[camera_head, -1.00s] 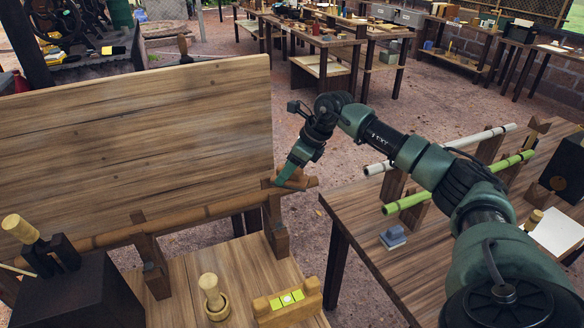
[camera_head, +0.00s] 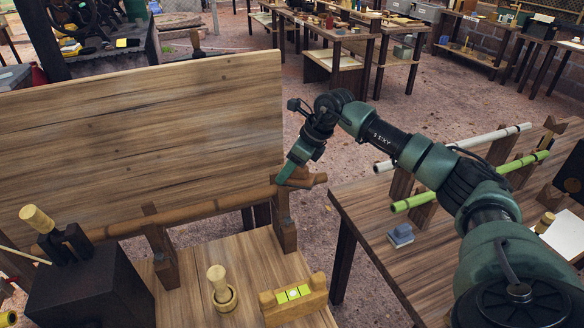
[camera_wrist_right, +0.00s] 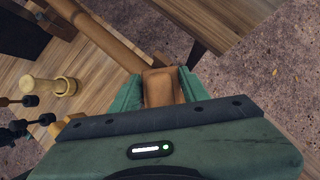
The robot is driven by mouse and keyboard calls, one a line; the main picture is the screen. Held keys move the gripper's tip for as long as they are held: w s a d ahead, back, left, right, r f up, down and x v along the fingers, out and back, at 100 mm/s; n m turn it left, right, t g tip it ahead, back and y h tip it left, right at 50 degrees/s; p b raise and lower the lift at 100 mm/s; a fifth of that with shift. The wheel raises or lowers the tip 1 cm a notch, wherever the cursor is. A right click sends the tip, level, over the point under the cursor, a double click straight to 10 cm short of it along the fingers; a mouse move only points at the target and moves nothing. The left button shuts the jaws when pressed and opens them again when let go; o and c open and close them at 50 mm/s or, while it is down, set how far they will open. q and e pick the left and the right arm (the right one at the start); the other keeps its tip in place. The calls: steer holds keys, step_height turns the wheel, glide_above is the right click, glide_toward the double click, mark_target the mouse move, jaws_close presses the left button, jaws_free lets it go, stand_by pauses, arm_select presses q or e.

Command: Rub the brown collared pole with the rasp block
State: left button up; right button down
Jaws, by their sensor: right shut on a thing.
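The brown collared pole (camera_head: 195,212) lies roughly level on wooden posts along the left bench, before an upright board. My right gripper (camera_head: 284,178) is at the pole's right end. It is shut on the rasp block (camera_head: 297,182), a small brown block. In the right wrist view the rasp block (camera_wrist_right: 159,88) sits between the green fingers (camera_wrist_right: 160,92), and the pole (camera_wrist_right: 112,42) runs up to it from the upper left. The block appears against or just over the pole; exact contact is hidden. My left gripper is not in view.
A wooden piece with a yellow-green level (camera_head: 293,294) and a turned wooden peg (camera_head: 219,283) stand on the left bench. A dark block (camera_head: 88,290) is at lower left. The right bench (camera_head: 375,235) holds a green pole (camera_head: 420,200) and a white pole (camera_head: 400,162).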

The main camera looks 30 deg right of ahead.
steer(key=r, duration=0.1)
steer(key=w+a+r+p, duration=0.1)
steer(key=r, duration=0.1)
steer(key=a+r+p, duration=0.1)
steer(key=r, duration=0.1)
steer(key=shift+w, duration=0.15)
steer(key=shift+w+a+r+p, duration=0.1)
steer(key=shift+r+p, duration=0.2)
steer(key=shift+p, duration=0.05)
steer(key=shift+r, duration=0.2)
steer(key=shift+s+d, duration=0.35)
steer(key=shift+d, duration=0.25)
steer(key=shift+w+a+r+p, duration=0.1)
steer(key=shift+r+p, duration=0.35)
steer(key=shift+p, duration=0.05)
step_height(320, 180, up, 2)
steer(key=shift+p, duration=0.6)
